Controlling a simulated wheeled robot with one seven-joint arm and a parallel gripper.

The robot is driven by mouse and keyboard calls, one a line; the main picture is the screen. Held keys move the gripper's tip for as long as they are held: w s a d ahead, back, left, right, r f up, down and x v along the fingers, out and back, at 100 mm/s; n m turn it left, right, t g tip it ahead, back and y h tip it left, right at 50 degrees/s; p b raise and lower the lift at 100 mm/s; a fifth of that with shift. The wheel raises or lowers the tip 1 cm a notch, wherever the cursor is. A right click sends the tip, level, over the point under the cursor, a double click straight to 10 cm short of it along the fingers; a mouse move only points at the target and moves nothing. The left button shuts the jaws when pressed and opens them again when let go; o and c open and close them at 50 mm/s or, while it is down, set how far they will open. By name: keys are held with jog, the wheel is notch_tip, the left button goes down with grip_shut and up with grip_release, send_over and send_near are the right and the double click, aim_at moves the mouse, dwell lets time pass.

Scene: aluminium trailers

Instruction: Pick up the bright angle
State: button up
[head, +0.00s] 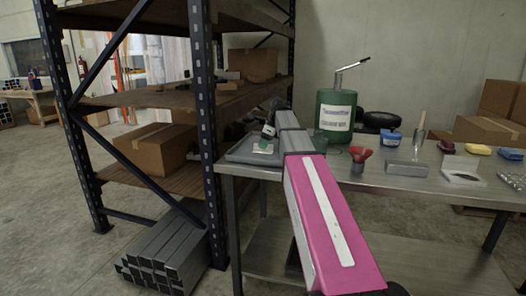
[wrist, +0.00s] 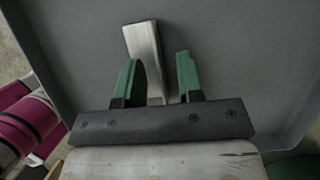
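The bright angle (wrist: 143,44) is a pale, shiny metal piece lying in a grey tray (wrist: 80,40) in the wrist view. My gripper (wrist: 159,60) has two green fingers, spread apart with a gap between them. The angle's far end lies beyond the fingertips, towards the left finger; its near end runs down into the gap. Contact cannot be told. In the head view my gripper (head: 268,131) is over the grey tray (head: 236,155) at the table's left end, and the bright angle (head: 262,148) shows as a small pale patch below it.
The metal table (head: 380,178) also holds a green canister (head: 336,118), a red funnel-like item (head: 360,154), a metal block with a brush (head: 405,167) and several small items to the right. A shelf rack (head: 205,120) stands close on the left, with metal tubes (head: 165,250) on the floor.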

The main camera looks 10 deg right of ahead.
jog(key=shift+f, duration=0.25)
dwell(0.4)
grip_shut()
